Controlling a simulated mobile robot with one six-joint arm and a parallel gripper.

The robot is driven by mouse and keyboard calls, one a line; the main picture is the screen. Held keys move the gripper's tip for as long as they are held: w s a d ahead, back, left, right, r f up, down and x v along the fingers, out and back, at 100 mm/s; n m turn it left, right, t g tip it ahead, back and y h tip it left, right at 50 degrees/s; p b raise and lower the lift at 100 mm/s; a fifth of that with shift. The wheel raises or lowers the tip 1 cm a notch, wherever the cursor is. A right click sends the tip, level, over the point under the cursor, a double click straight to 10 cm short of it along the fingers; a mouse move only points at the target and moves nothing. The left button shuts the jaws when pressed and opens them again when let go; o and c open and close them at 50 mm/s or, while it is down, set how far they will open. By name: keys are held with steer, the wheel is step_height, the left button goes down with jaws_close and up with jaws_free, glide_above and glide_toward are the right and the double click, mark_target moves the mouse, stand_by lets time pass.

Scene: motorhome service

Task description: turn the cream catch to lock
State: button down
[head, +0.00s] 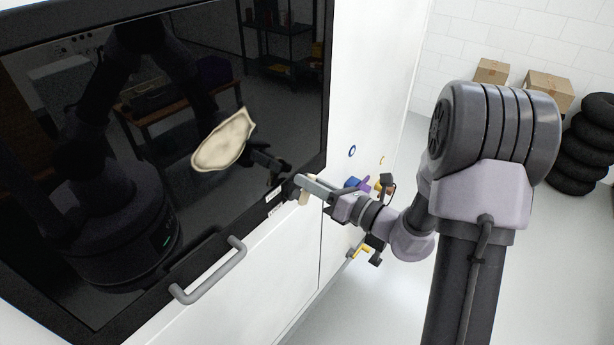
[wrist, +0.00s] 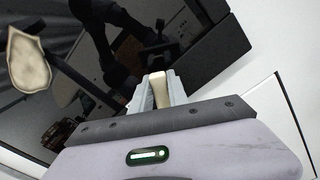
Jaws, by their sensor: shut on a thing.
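The cream catch (head: 304,197) sits at the lower right corner of the dark window (head: 170,160), on its frame. It also shows in the wrist view (wrist: 158,88), standing between the fingers. My gripper (head: 300,186) is shut on the catch, with its fingers on either side of it in the wrist view (wrist: 159,92). The fingers hide part of the catch in the head view, so its exact angle is hard to tell.
A grey bar handle (head: 210,272) sticks out at the window's lower edge. A cream irregular patch (head: 224,142) shows on the dark glass. Coloured fittings (head: 360,184) are on the white wall to the right. Boxes (head: 548,92) and stacked tyres (head: 590,145) stand far back right.

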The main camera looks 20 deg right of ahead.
steer(key=m, duration=0.1)
steer(key=m+p, duration=0.1)
steer(key=shift+w+d+f+m+p, duration=0.15)
steer(key=shift+w+d+m+p, duration=0.15)
steer(key=shift+m+p, duration=0.1)
steer(key=shift+w+d+f+m+p, duration=0.15)
steer(key=shift+f+m+p, duration=0.55)
steer(key=shift+m, duration=0.8)
steer(key=shift+w+d+f+m+p, duration=0.1)
steer(key=shift+d+f+m+p, duration=0.2)
steer(key=shift+m+p, duration=0.9)
steer(key=shift+w+d+f+m+p, duration=0.1)
steer(key=shift+f+m+p, duration=0.45)
steer(key=shift+m, duration=1.25)
steer(key=shift+s+f, duration=0.1)
steer(key=c, duration=1.3)
jaws_free()
